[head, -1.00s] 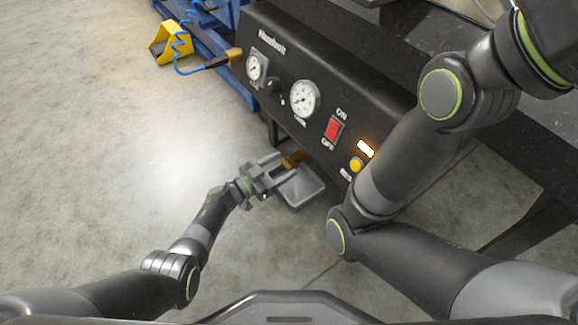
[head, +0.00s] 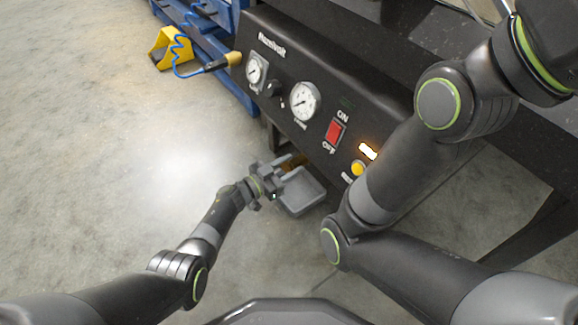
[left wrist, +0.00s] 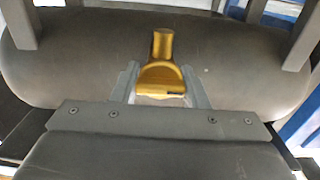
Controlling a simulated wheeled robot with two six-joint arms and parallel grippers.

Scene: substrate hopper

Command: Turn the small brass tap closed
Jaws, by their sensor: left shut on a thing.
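The small brass tap (left wrist: 162,60) sticks out at the middle of the left wrist view, against a rounded grey body. My left gripper (left wrist: 161,88) has its two light grey fingers on either side of the tap's wide part and is shut on it. There the tap is mostly hidden by the fingers and the panel. My right arm crosses the right side of the head view; its gripper is out of the frame.
The black panel (head: 322,85) carries gauges, a red switch (head: 334,131) and a lit yellow button (head: 357,168). The floor at left is clear.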

